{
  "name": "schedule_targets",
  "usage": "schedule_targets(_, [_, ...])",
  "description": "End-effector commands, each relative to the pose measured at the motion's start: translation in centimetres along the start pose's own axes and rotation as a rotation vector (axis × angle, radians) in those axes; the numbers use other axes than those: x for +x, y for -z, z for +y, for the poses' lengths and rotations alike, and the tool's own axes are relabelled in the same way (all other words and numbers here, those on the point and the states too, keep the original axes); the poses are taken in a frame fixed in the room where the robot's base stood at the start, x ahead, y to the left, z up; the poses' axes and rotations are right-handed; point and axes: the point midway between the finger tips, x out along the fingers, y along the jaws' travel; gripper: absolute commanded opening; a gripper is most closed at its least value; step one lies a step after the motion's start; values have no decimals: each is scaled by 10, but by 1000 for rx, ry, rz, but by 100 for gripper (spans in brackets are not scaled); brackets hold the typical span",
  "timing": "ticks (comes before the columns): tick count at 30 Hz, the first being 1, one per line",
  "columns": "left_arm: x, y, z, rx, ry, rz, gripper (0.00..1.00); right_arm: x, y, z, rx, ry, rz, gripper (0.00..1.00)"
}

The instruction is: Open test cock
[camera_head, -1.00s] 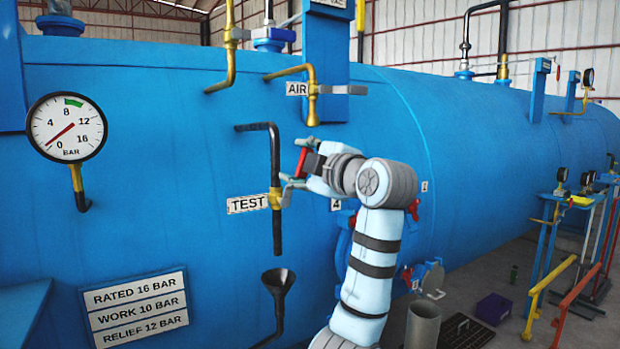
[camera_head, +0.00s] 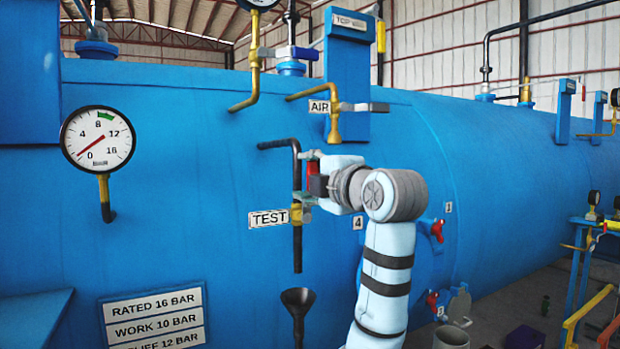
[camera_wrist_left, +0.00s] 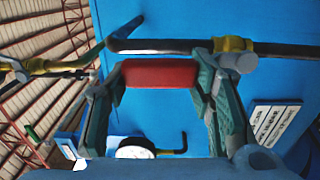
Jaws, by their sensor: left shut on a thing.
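The test cock has a brass body (camera_head: 302,210) on a dark bent pipe (camera_head: 297,240), right of the TEST label (camera_head: 269,218). Its red handle (camera_head: 312,170) stands about upright beside the pipe. My left gripper (camera_head: 309,180) comes from the right and is shut on the red handle. In the left wrist view the red handle (camera_wrist_left: 158,74) spans between the two green-grey fingers of my left gripper (camera_wrist_left: 160,82). The brass body (camera_wrist_left: 232,45) shows there on the pipe. My right gripper is not in view.
A dark funnel (camera_head: 298,300) sits below the pipe end. A pressure gauge (camera_head: 97,138) is at the left, its needle low. The AIR valve (camera_head: 345,107) is above my gripper. Red-handled valves (camera_head: 437,231) are to the right of my arm, on the blue vessel (camera_head: 220,190).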

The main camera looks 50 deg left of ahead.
Motion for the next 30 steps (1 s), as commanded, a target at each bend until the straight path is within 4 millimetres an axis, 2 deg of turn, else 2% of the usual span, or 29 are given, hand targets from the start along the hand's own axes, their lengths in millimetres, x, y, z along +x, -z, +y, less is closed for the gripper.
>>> schedule_targets(3, [0,0,0,-5,2,0,0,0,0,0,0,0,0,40])
schedule_targets(4, [0,0,0,-5,2,0,50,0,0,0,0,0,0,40])
schedule_targets(6, [0,0,0,-4,2,0,58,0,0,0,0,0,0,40])
schedule_targets(14, [0,0,0,-1,1,0,58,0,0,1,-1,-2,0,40])
schedule_targets(17, [-7,-1,0,-1,1,-3,58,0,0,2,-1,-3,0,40])
schedule_targets(20, [-26,-2,0,-3,1,-6,58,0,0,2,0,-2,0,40])
schedule_targets(27, [-92,-1,0,-3,2,-7,58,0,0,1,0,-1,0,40])
schedule_targets(30, [-111,-1,-1,-2,3,-4,58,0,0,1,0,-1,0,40])
